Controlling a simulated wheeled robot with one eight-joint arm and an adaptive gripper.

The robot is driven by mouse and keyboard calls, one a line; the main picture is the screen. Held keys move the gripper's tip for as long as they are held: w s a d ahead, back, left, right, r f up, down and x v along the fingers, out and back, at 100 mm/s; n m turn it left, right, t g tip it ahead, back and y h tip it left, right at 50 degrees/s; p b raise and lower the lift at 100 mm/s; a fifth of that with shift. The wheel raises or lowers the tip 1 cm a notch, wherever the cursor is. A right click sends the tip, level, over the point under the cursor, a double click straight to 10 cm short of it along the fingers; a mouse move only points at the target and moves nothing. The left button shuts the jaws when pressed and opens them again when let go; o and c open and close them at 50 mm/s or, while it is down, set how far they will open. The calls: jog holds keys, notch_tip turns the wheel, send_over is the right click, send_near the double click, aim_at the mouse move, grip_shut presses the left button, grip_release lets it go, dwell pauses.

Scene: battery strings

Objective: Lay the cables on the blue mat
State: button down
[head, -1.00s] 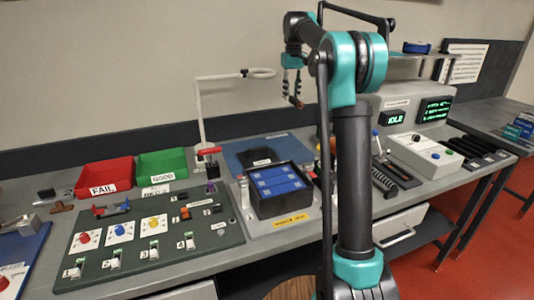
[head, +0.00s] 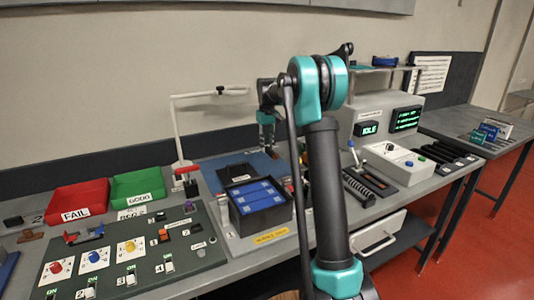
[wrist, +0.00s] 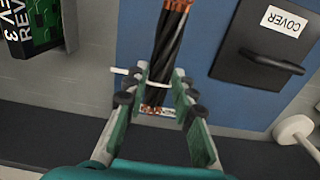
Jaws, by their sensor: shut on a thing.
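My gripper (wrist: 158,88) is shut on the cables (wrist: 178,45), a dark bundle with copper-orange ends. The bundle runs between the fingers and out towards the top of the wrist view. It is over the blue mat (wrist: 218,100); I cannot tell whether it touches the mat. In the head view my gripper (head: 267,142) is low over the back part of the blue mat (head: 212,172), and the cables cannot be made out there.
A dark plate labelled COVER (wrist: 240,65) lies on the mat to the right in the wrist view. A black box with blue cells (head: 258,203) stands in front of the mat. A white stand (head: 177,130) rises at its left. Red (head: 78,203) and green (head: 138,188) bins are further left.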

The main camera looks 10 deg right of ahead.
aim_at(267, 146)
jog(key=shift+f, duration=1.95)
jog(key=c, duration=1.3)
grip_release()
jog(key=shift+f, duration=0.1)
jog(key=shift+o, duration=0.2)
notch_tip(267, 146, up, 12)
jog(key=shift+r, duration=0.15)
